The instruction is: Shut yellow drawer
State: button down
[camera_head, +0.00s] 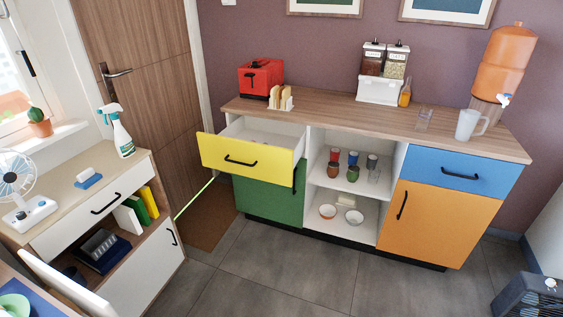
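The yellow drawer (246,161) is at the upper left of the wooden-topped cabinet. It is pulled well out, and its white inside shows behind the yellow front. A black bar handle (240,161) is on its front. The green door (268,201) below it looks shut. My gripper is not in view, so its place and state do not show.
A blue drawer (462,172) and an orange door (430,217) on the right look shut. Open shelves (343,197) between hold cups and bowls. A white cabinet (100,200) stands at the left. Grey floor (290,275) in front is clear. A dark box-shaped object (528,296) sits bottom right.

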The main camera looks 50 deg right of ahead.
aim_at(231, 150)
jog(key=i+l+z, duration=0.3)
jog(key=i, duration=0.15)
jog(key=i+l+z, duration=0.1)
jog(key=i+z, duration=0.2)
jog(key=i, duration=0.15)
